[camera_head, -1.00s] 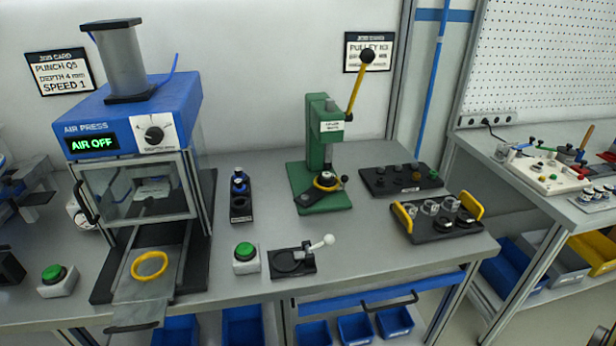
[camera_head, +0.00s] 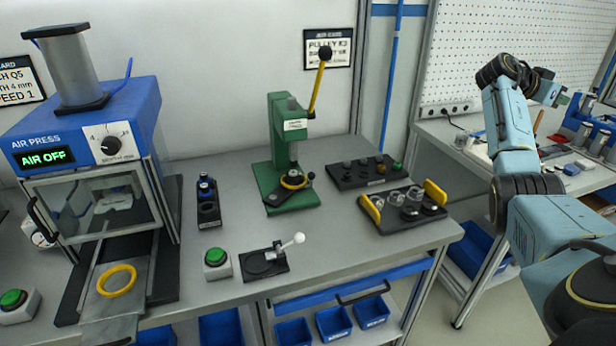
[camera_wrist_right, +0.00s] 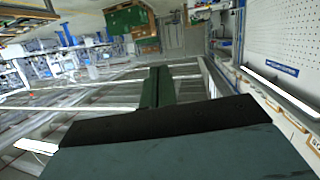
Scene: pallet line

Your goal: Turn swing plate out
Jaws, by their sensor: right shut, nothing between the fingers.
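The green arbor press (camera_head: 284,135) stands on the bench with its yellow lever raised. On its base lies a dark plate (camera_head: 276,201) that looks like the swing plate; it points to the front left. A yellow ring (camera_head: 294,180) sits at its back end and a small black knob (camera_head: 310,175) is just right of it. My right gripper (camera_head: 563,99) is shut and empty, raised at the far right, well away from the press. Its closed green fingers (camera_wrist_right: 157,87) show in the right wrist view. My left gripper is not in view.
The blue air press (camera_head: 85,130) with a slide holding a yellow ring (camera_head: 117,280) stands at left. A clamp fixture (camera_head: 265,263), a green button (camera_head: 215,257) and a yellow-handled tray (camera_head: 403,208) surround the press.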

